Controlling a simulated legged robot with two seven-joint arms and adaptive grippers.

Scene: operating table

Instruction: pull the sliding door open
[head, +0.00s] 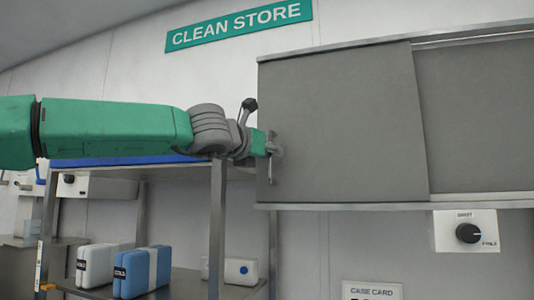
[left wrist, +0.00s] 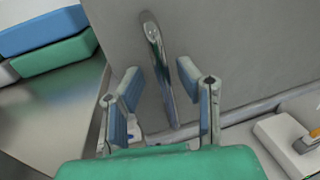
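The grey sliding door (head: 345,125) is the front panel on the left of the wall cabinet; it overlaps a second grey panel (head: 480,115) behind it on the right. A slim upright metal handle (head: 270,173) sits near the door's left edge and shows large in the left wrist view (left wrist: 156,60). My left gripper (head: 276,150) is at the handle. In the left wrist view its blue-padded fingers (left wrist: 159,78) are spread, one on each side of the handle, with gaps visible. My right gripper is in neither view.
A metal shelf rack (head: 216,230) stands below my left arm, holding a blue case (head: 142,272) and white boxes. A white box with a black knob (head: 468,233) is under the cabinet. A "CLEAN STORE" sign (head: 239,25) hangs above.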

